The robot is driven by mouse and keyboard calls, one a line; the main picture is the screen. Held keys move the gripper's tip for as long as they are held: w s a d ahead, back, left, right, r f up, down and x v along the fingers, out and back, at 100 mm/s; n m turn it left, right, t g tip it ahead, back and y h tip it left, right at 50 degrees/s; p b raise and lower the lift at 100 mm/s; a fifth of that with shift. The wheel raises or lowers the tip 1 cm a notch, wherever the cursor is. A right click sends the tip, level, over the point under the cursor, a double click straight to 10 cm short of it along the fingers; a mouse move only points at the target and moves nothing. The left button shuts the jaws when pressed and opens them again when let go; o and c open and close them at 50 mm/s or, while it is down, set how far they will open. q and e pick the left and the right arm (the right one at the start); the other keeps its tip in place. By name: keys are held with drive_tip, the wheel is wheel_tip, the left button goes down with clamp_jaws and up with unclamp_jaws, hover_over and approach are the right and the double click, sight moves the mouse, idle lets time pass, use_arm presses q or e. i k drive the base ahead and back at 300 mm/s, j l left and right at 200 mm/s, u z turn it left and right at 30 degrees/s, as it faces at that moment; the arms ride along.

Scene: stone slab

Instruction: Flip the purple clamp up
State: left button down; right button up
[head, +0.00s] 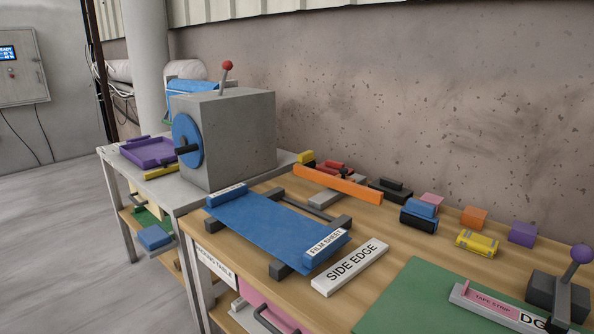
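No part is labelled as a clamp. A purple block (522,233) lies further back on the table. A purple tray (150,151) sits on the grey side table at the left. Neither of my grippers shows in the head view.
A blue film sheet (265,226) rests on dark supports. A white "SIDE EDGE" bar (350,267) lies beside it. A green mat (410,300) and a "TAPE STRIP" bar (495,308) are near the lever. A grey box with a blue wheel (240,135) stands left. Several small blocks line the back.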

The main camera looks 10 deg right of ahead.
sight(559, 322)
drive_tip(key=z, duration=1.7)
drive_tip(key=l+z, duration=0.25)
drive_tip(key=z, duration=0.2)
drive_tip(key=l+z, duration=0.3)
drive_tip(key=z, duration=0.2)
